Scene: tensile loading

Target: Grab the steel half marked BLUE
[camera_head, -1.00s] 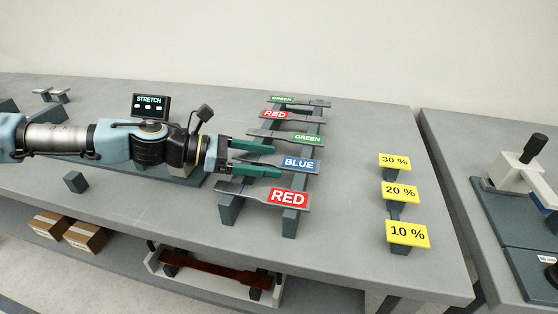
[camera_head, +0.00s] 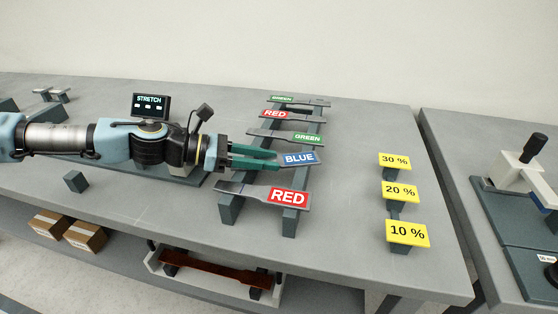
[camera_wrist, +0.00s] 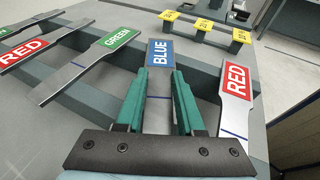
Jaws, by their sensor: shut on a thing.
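The steel half marked BLUE (camera_head: 300,158) lies on the dark rack, its blue label toward the right end. It also shows in the wrist view (camera_wrist: 160,55), running up between the fingers. My gripper (camera_head: 276,159) has its two green fingers closed on the narrow part of this half, behind the label. In the wrist view, my gripper (camera_wrist: 160,95) has one finger on each side of the steel. The end of the half nearest the gripper body is hidden.
A RED half (camera_head: 288,196) lies close in front, and a GREEN half (camera_head: 306,138) close behind. Another RED half (camera_head: 275,114) and GREEN half (camera_head: 283,99) lie farther back. Yellow signs, such as 20 % (camera_head: 400,191), stand to the right. The bench between is clear.

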